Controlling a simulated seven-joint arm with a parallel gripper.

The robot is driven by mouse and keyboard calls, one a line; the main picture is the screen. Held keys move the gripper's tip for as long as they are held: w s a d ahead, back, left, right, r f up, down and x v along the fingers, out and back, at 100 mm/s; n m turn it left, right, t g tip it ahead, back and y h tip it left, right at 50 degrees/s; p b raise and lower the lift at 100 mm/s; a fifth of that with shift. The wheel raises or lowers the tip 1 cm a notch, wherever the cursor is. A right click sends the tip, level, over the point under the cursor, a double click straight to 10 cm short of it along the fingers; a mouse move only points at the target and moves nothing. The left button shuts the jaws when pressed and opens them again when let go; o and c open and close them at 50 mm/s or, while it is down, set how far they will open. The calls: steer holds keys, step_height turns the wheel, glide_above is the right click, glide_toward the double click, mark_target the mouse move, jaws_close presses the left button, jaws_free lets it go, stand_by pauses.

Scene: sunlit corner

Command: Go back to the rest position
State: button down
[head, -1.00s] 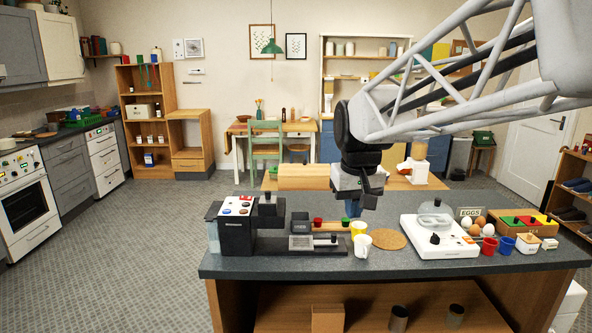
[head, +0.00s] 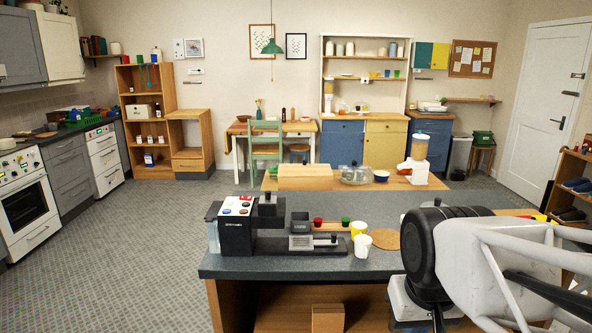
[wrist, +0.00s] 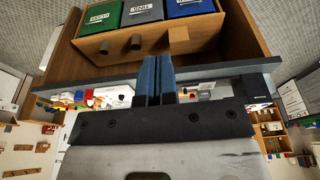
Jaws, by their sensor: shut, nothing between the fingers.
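My gripper shows in the wrist view (wrist: 158,80) with its two blue fingers side by side and nothing between them. It is shut and empty. In the head view my arm fills the lower right corner, in front of the dark counter's (head: 300,262) right part. The gripper's fingertips are not clearly visible there.
A coffee machine (head: 236,228), a yellow cup (head: 358,229), a white cup (head: 362,246) and a round cork mat (head: 385,238) stand on the counter. The wrist view shows green (wrist: 101,16), grey and blue bins near the counter's lower shelf.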

steer(key=s, duration=0.1)
steer(key=s+f, duration=0.2)
steer(key=shift+d, duration=0.25)
